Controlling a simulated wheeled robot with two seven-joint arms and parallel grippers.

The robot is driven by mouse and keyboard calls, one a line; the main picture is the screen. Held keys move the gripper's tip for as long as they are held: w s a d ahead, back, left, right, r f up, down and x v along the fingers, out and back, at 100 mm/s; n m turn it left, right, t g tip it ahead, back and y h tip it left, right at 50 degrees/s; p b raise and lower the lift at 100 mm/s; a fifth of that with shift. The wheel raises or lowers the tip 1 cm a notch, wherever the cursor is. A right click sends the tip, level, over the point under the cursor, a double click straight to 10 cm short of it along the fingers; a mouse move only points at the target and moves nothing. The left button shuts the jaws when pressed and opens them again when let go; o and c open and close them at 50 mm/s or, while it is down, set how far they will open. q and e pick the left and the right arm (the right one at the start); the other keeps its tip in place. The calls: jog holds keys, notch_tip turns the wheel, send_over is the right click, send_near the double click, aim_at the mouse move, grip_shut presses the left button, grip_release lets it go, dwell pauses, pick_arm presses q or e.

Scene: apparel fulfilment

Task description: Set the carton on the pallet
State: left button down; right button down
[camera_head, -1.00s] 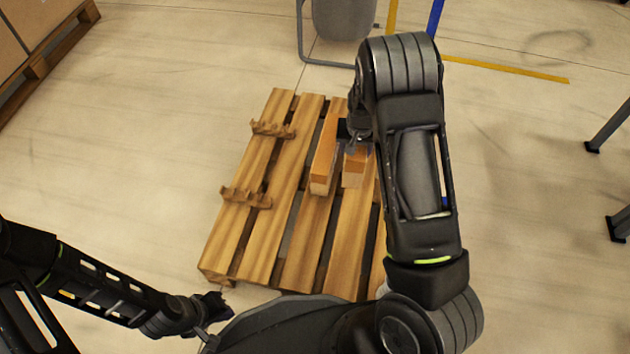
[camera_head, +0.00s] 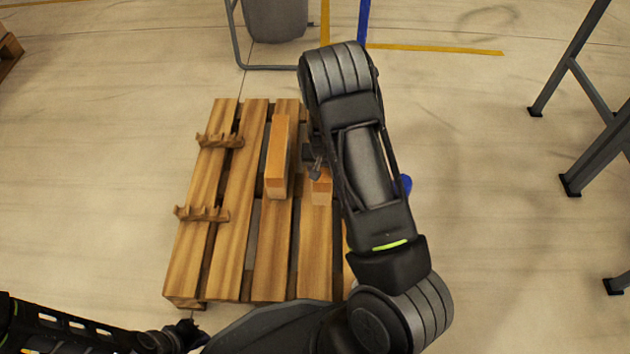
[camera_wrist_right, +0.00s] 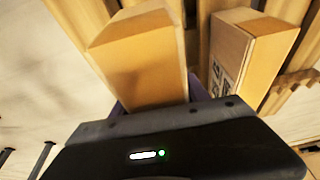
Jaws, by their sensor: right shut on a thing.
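The wooden pallet (camera_head: 190,240) lies on the floor in front of me. My right gripper (camera_head: 315,168) is over the pallet's right part and is shut on a brown carton (camera_head: 320,190), mostly hidden by my arm. In the right wrist view this carton (camera_wrist_right: 142,65) sits between the fingers. I cannot tell whether it touches the slats. A second carton (camera_head: 277,165) stands on the pallet just left of it, a gap between them; its labelled side (camera_wrist_right: 228,60) shows in the wrist view. My left gripper (camera_head: 188,332) is low at the bottom left, off the pallet; its jaws are unclear.
A grey bin in a metal frame (camera_head: 273,18) stands behind the pallet. Dark table legs (camera_head: 575,70) stand at right. The floor left of the pallet is clear.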

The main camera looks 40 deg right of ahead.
jog(key=shift+w, duration=0.1)
jog(key=shift+f, duration=0.15)
jog(key=shift+f+b, duration=1.1)
jog(key=shift+f, duration=1.3)
jog(key=shift+f, duration=0.15)
jog(key=c, duration=0.6)
grip_release()
jog(key=shift+o, duration=0.2)
